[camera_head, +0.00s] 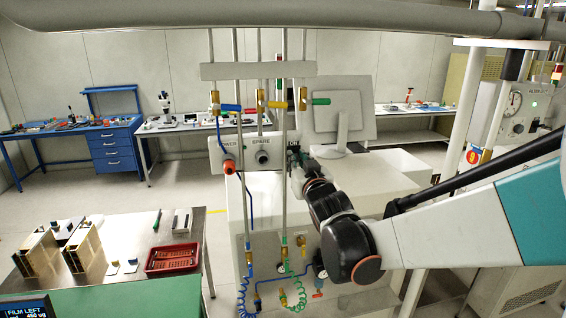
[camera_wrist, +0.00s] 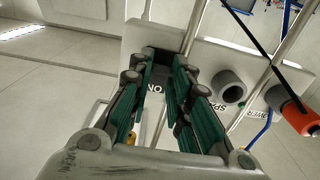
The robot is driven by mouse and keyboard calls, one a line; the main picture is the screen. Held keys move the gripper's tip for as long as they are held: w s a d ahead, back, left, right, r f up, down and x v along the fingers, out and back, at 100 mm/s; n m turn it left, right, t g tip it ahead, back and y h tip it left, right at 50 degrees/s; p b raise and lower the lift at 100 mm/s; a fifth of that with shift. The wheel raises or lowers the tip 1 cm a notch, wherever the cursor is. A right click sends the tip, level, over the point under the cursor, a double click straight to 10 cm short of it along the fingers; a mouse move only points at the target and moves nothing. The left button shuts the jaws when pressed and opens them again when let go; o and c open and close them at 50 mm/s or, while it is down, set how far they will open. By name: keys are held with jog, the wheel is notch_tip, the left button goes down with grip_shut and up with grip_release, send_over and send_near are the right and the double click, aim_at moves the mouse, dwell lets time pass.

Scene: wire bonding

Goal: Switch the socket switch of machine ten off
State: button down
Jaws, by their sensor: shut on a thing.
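The white socket panel (camera_head: 236,158) is on the machine in the middle, labelled POWER and SPARE. An orange plug (camera_head: 229,167) sits under POWER, and the grey SPARE socket (camera_head: 262,157) is empty. My gripper (camera_head: 293,152) is at the panel's right end. In the wrist view my gripper (camera_wrist: 161,62) has its green-padded fingers on either side of the dark switch (camera_wrist: 162,54), shut on it. The letters ON show between the fingers. The switch's exact position is hidden by the fingers. The grey socket (camera_wrist: 229,88) and orange plug (camera_wrist: 299,118) also show in the wrist view.
Vertical pipes with coloured valve handles (camera_head: 321,101) run in front of the panel. A monitor (camera_head: 339,107) stands behind my gripper. A table at lower left holds a red tray (camera_head: 172,260). A post at right carries a round 9 sign (camera_head: 473,156).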

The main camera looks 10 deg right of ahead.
jog(key=shift+f, duration=0.1)
jog(key=t+b, duration=0.1)
jog(key=b, duration=0.2)
jog(key=shift+f, duration=0.25)
jog(key=shift+r, duration=0.1)
jog(key=c, duration=1.5)
grip_release()
